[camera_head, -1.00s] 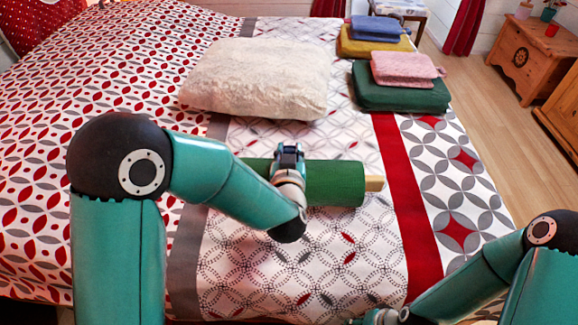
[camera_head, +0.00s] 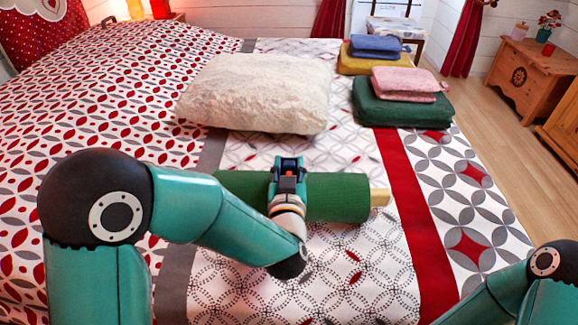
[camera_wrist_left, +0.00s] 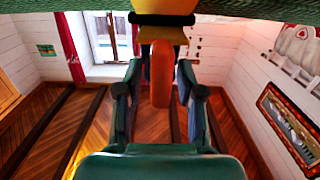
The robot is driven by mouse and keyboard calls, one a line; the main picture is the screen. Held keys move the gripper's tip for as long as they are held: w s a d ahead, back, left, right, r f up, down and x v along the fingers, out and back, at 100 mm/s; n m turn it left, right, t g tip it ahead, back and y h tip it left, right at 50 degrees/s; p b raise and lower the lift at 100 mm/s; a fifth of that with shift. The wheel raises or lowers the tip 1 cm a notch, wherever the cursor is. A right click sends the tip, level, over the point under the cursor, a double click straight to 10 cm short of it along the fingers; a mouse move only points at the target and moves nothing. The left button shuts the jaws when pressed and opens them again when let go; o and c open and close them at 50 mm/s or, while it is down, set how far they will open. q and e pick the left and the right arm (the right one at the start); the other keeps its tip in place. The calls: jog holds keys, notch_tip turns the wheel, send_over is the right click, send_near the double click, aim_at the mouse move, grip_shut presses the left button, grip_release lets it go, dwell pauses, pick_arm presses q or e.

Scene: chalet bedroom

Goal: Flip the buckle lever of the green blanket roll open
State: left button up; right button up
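The green blanket roll (camera_head: 340,197) lies across the bed, with a pale wooden end showing at its right. My left gripper (camera_head: 288,165) is at the roll's middle and hides the buckle there in the head view. In the left wrist view the roll (camera_wrist_left: 60,6) runs along the top edge. A dark strap piece (camera_wrist_left: 163,19) and a yellow part lead to an orange lever (camera_wrist_left: 161,75), which hangs between the fingers of my left gripper (camera_wrist_left: 160,85). The fingers are apart, with gaps beside the lever. My right gripper is out of view.
A cream fluffy pillow (camera_head: 258,92) lies behind the roll. Folded green (camera_head: 400,108), pink (camera_head: 405,82), yellow (camera_head: 365,62) and blue (camera_head: 376,46) textiles are stacked at the back right. The bed cover in front of the roll is clear.

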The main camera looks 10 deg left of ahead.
pick_arm(q)
jog(key=shift+o, duration=1)
jog(key=v, duration=0.7)
jog(key=shift+s, duration=0.2)
